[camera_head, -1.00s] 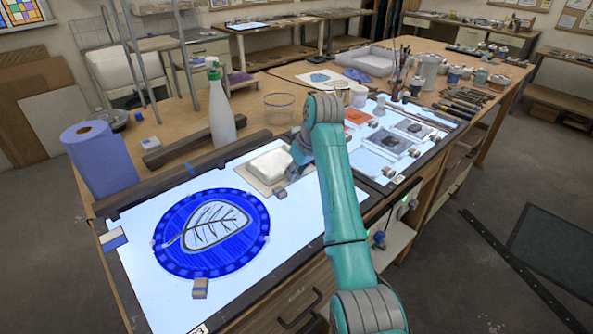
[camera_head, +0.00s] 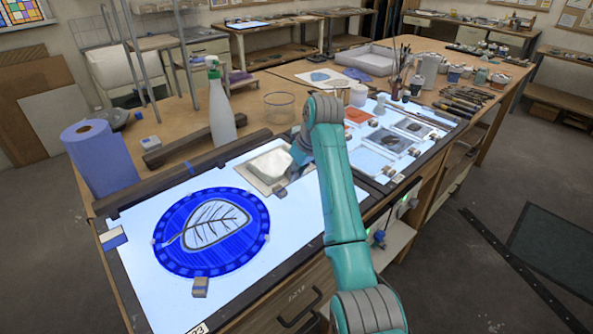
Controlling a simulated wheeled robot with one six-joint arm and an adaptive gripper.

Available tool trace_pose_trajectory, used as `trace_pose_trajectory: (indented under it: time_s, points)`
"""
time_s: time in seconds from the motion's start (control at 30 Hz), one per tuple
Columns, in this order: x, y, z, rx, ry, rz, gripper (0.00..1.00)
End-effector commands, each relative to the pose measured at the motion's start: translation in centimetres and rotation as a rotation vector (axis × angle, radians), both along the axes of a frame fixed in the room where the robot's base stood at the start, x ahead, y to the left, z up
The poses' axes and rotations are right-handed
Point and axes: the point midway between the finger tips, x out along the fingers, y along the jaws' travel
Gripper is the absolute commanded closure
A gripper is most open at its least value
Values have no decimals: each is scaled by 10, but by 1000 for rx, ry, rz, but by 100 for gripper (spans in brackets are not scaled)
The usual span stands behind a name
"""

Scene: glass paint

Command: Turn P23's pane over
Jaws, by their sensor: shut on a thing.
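The blue round pane with a pale leaf and dark veins (camera_head: 183,240) lies flat on the lit panel (camera_head: 150,295), whose front edge bears a label ending in 23 (camera_head: 197,329). My gripper (camera_head: 294,166) is at the right side of a white pad (camera_head: 270,163), which sits on a square tan board (camera_head: 249,173) behind and right of the pane. My gripper is shut on the white pad, as far as I can tell; my wrist hides most of the fingers.
A spray bottle (camera_head: 221,112), a blue paper roll (camera_head: 100,160) and a glass bowl (camera_head: 279,107) stand behind the panel. A second lit panel (camera_head: 371,165) with small panes lies to the right of my arm. Dark bars (camera_head: 180,152) lie along the back edge.

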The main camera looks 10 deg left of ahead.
Motion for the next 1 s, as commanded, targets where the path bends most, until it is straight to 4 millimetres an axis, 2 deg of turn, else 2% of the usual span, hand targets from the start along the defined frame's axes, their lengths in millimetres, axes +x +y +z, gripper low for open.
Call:
trace_pose_trajectory:
  time_s: [0.2,0.23,0.33,0.67,0.77,1.0]
  points:
    - [0,0,-2,0,0,0,100]
    - [0,0,-2,0,0,0,71]
    - [0,0,-2,0,0,0,46]
    - [0,0,-1,0,0,0,44]
    - [-1,-3,7,1,-2,0,44]
    - [-10,-14,40,1,-2,0,44]
